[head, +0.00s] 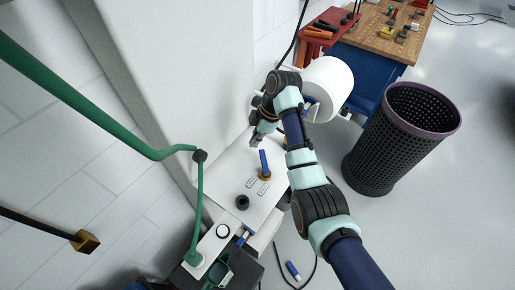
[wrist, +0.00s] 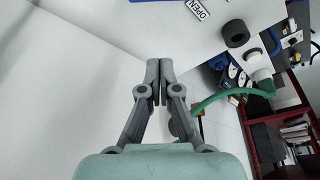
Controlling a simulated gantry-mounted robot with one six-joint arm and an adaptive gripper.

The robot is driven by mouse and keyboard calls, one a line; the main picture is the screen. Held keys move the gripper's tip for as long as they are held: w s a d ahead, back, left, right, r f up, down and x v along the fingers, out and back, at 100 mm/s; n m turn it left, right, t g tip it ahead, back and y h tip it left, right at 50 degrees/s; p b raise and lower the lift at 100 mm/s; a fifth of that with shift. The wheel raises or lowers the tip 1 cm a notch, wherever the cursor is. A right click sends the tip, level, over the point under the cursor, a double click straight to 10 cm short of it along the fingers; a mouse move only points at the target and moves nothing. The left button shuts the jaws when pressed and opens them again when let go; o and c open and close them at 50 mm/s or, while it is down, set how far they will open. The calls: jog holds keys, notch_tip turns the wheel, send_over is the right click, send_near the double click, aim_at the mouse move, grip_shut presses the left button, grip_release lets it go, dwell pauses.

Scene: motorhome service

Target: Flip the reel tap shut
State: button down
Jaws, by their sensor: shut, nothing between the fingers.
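A tap with a blue lever (head: 264,161) on a brass base (head: 265,175) stands on the white panel (head: 224,179). Two small labels lie beside its base; one reads OPEN (wrist: 197,9) in the wrist view. A thin blue edge shows at the top of the wrist view and may be the lever. My gripper (head: 256,142) is just beyond the lever, near the white wall. In the wrist view my gripper (wrist: 159,70) has its fingers together with nothing between them. Whether a finger touches the lever cannot be told.
A black round fitting (head: 242,202) stands on the panel, near a green hose (head: 201,205). A second blue lever (head: 243,238) is lower down. A white cylinder (head: 329,86), a black mesh bin (head: 402,137) and a workbench (head: 385,38) stand to the right.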

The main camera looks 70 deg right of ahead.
aim_at(261, 156)
jog(key=x, duration=0.9)
jog(key=s+d, duration=0.1)
jog(key=s, duration=0.1)
jog(key=shift+s+d+f, duration=0.1)
jog(key=shift+s+d, duration=0.25)
jog(key=shift+s, duration=0.05)
jog(key=shift+s+d+p, duration=0.15)
jog(key=shift+s+p, duration=0.15)
jog(key=shift+s+d+m+p, duration=0.15)
jog(key=shift+m+p, duration=0.4)
jog(key=shift+m, duration=0.05)
jog(key=m+p, duration=0.1)
jog(key=s+d+m+h+p, duration=0.1)
jog(key=m+p, duration=0.1)
jog(key=shift+s+r+t, duration=0.1)
jog(key=shift+r+t, duration=0.1)
jog(key=shift+t, duration=0.1)
jog(key=m+p, duration=0.1)
jog(key=m, duration=0.1)
jog(key=s+m+h+p, duration=0.1)
jog(key=shift+s+d+f+m+h+p, duration=0.2)
jog(key=shift+d+m+h+p, duration=0.1)
jog(key=shift+m+p, duration=0.1)
jog(key=shift+s, duration=0.35)
